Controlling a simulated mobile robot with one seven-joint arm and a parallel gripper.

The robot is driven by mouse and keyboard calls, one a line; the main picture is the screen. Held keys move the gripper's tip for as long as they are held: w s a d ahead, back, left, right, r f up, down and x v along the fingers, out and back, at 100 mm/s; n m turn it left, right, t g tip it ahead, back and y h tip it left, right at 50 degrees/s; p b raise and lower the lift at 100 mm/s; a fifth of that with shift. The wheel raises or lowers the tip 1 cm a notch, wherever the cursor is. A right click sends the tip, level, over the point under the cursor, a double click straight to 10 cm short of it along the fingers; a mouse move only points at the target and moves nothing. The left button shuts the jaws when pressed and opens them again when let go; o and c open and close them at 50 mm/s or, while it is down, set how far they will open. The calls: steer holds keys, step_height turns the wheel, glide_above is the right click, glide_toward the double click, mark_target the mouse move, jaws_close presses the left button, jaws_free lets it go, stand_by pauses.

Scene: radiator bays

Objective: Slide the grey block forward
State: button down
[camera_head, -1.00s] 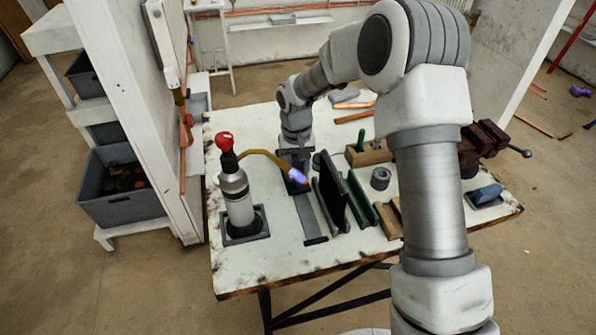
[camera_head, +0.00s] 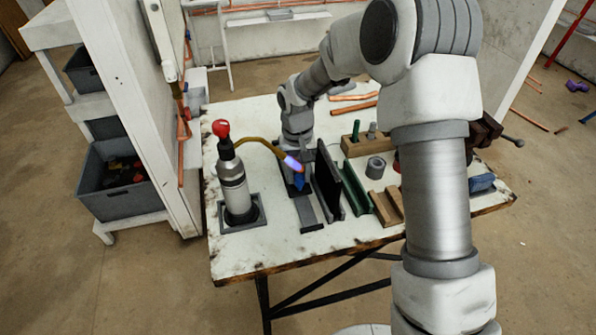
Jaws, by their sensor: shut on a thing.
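My gripper (camera_head: 299,160) points down over the grey track (camera_head: 306,213) on the white workbench. It is shut on the dark grey block (camera_head: 290,186) at the far part of the track. My fingers and the torch nozzle partly hide the block, so its exact shape is hard to tell. The near part of the track is bare. The blow torch (camera_head: 233,188), with a red knob, stands upright to the left in a dark square base. Its curved brass tube (camera_head: 262,145) reaches across to the block, with a blue-violet flame at its tip.
A black upright plate (camera_head: 327,182) stands close along the right of the track, beside a green channel (camera_head: 355,188). A wooden block with green and grey pegs (camera_head: 366,146) and a grey ring (camera_head: 375,167) are farther right. The bench's near left is clear.

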steer(key=c, duration=0.5)
jaws_free()
steer(key=shift+r, duration=0.1)
steer(key=r+p, duration=0.2)
steer(key=r, duration=1.5)
steer(key=shift+a+r, duration=0.15)
steer(key=shift+a, duration=0.05)
steer(key=shift+c, duration=0.5)
